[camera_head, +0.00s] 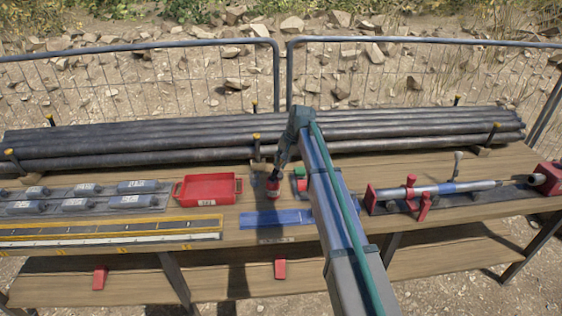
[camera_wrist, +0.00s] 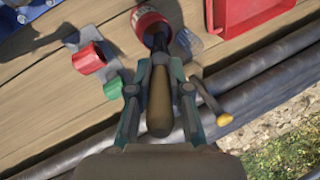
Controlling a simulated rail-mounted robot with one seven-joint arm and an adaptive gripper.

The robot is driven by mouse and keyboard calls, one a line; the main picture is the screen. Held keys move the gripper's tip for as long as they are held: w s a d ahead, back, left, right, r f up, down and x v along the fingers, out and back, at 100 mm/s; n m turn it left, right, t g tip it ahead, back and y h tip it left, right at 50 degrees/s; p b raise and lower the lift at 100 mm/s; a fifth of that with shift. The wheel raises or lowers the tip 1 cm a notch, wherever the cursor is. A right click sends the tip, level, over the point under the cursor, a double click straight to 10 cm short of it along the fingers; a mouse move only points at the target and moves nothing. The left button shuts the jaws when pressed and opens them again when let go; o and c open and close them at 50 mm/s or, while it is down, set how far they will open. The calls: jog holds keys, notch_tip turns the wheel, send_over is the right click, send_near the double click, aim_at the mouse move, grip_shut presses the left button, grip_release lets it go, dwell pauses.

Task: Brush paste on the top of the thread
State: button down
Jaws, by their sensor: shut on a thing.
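In the wrist view my gripper (camera_wrist: 155,80) is shut on the wooden handle of a brush (camera_wrist: 159,105). The brush's dark lower end reaches into the mouth of a red paste pot (camera_wrist: 147,20); its bristles are hidden. In the head view my gripper (camera_head: 274,172) is small above the pot (camera_head: 272,188), on the bench behind the blue mat. A grey pipe (camera_head: 425,190) with a blue band lies in red stands (camera_head: 411,198) at the right. I cannot make out the thread at this size.
A red tray (camera_head: 208,188) stands left of the pot. Long dark pipes (camera_head: 120,145) line the back of the bench. The blue mat (camera_head: 277,219) in front is bare.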

jog(key=shift+f, duration=0.45)
dwell(0.3)
jog(key=shift+r, duration=0.15)
dwell(0.4)
jog(key=shift+r+p, duration=1.65)
jog(key=shift+r, duration=1.75)
